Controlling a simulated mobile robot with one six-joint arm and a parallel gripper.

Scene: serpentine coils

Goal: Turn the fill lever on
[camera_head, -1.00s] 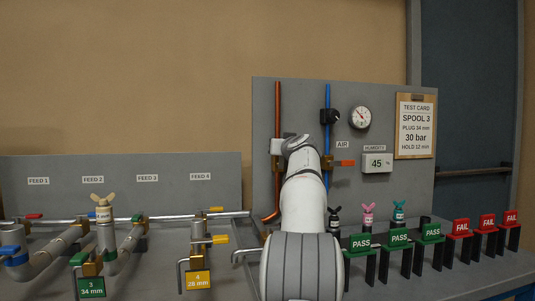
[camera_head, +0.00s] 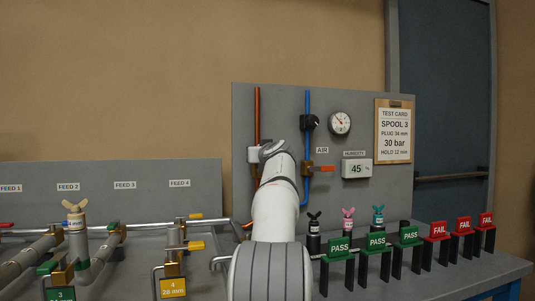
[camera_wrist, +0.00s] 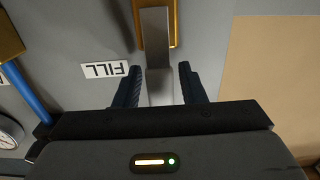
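The fill lever (camera_wrist: 156,45), a flat grey metal strip on a brass valve body (camera_wrist: 174,18), shows in the wrist view beside an upside-down FILL label (camera_wrist: 104,70). My gripper (camera_wrist: 160,84) is open. Its two dark fingers stand on either side of the lever's lower part, with a visible gap on both sides. In the head view my white arm reaches up to the copper pipe (camera_head: 257,108) on the grey panel (camera_head: 425,160). My fingers and the lever cannot be made out there.
Right of the arm are a blue pipe (camera_head: 308,110) with an orange-red AIR lever (camera_head: 326,169), a gauge (camera_head: 340,123), a humidity display (camera_head: 357,168) and a test card (camera_head: 394,132). PASS (camera_head: 377,242) and FAIL (camera_head: 463,226) stands line the bench. Feed pipes (camera_head: 95,250) lie at left.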

